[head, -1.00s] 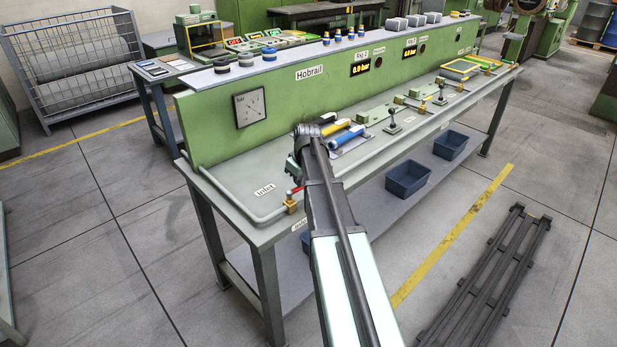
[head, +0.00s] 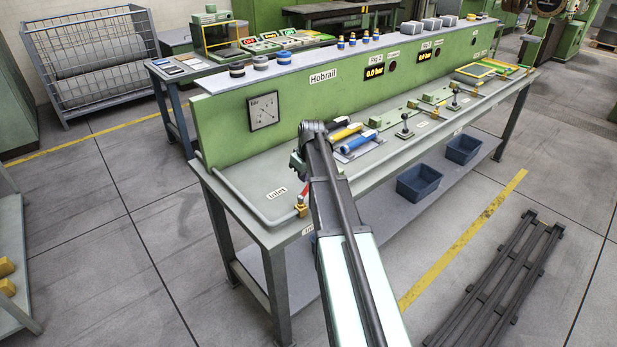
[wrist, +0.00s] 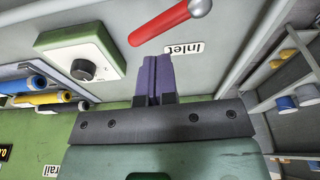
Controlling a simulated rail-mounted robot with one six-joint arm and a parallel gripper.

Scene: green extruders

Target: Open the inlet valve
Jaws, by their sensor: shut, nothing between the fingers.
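The inlet valve has a brass body (head: 301,210) on the grey pipe at the near front edge of the bench. Its red handle (head: 306,188) rises from the body, partly behind my arm. In the wrist view the red handle (wrist: 165,22) lies slantwise at the top, with a round metal piece at its right end. My gripper (wrist: 151,62) has its purple fingers shut together and empty. In the picture the fingertips lie just below the handle, apart from it. In the head view my gripper is mostly hidden behind my wrist.
The "Inlet" label (head: 277,193) lies on the bench top beside the pipe (head: 245,210). A green box with a black knob (wrist: 82,66) and blue and yellow cylinders (wrist: 45,98) are close by. The green panel (head: 225,130) stands behind.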

